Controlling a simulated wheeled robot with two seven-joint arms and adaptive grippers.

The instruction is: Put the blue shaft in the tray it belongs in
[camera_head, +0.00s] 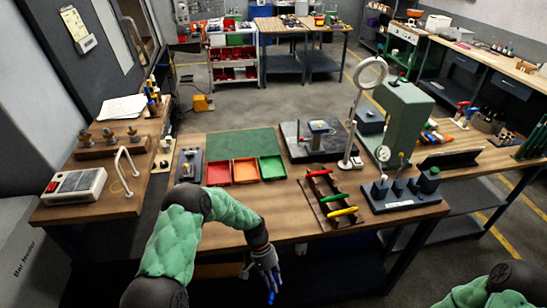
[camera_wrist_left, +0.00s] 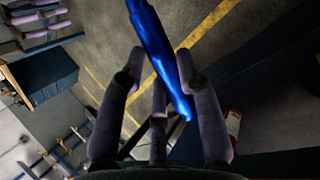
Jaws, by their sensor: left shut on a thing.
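My left gripper (camera_head: 268,282) is low in front of the table's front edge, shut on the blue shaft (camera_head: 271,298). In the left wrist view, the blue shaft (camera_wrist_left: 160,52) lies slanted between the fingers of the gripper (camera_wrist_left: 161,66), its upper end cut off by the picture edge. A red tray (camera_head: 219,174), an orange tray (camera_head: 246,172) and a green tray (camera_head: 272,168) stand side by side on the table, beyond the gripper; no blue tray shows. My right arm shows only at the bottom right corner, its gripper out of view.
A wooden rack (camera_head: 316,206) with red, green and yellow shafts stands right of the trays. Beside it are a dark stand with posts (camera_head: 400,199) and a white ring lamp (camera_head: 348,130). A green mat (camera_head: 242,143) lies clear behind the trays. Bare wood lies before the trays.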

